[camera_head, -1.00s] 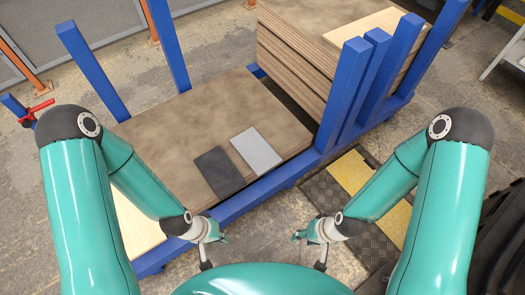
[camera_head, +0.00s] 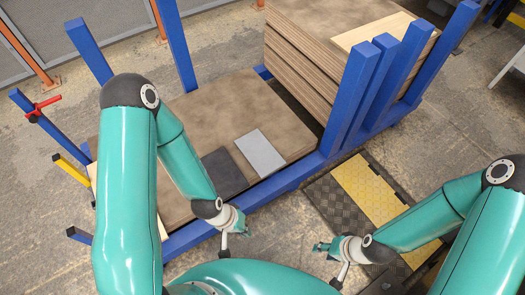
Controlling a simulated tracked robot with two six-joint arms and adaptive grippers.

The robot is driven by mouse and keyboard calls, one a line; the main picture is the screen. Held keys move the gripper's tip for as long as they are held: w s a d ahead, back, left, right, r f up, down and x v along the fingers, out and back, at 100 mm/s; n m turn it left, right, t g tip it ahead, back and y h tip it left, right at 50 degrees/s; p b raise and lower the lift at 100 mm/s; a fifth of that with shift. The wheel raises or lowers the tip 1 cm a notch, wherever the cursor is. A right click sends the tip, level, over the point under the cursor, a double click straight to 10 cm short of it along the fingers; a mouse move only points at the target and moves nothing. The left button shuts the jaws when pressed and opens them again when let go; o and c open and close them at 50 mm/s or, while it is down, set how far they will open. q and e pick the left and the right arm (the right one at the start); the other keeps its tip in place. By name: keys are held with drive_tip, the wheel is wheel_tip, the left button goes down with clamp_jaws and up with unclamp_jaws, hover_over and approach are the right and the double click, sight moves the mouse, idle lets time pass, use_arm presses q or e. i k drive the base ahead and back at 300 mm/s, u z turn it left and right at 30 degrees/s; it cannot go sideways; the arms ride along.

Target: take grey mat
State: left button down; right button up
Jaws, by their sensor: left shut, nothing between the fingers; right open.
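The light grey mat (camera_head: 260,153) lies flat on the brown board stack (camera_head: 230,108), near its front right edge. A dark, near-black mat (camera_head: 225,173) lies to its left, close beside it, partly behind my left arm. My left gripper (camera_head: 236,238) is shut and empty, in front of the blue frame and below the mats in the picture. My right gripper (camera_head: 329,259) is open and empty, further right and lower, over the floor. Neither gripper touches a mat.
A blue frame (camera_head: 250,197) with upright posts (camera_head: 352,95) surrounds the boards. A taller board stack (camera_head: 300,70) with a pale board (camera_head: 372,32) on top stands at the back right. A yellow and black floor plate (camera_head: 365,190) lies right of the frame.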

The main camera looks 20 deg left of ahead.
sight(262, 156)
drive_tip(key=z, duration=0.3)
drive_tip(key=i, duration=0.45)
drive_tip(key=u, duration=1.25)
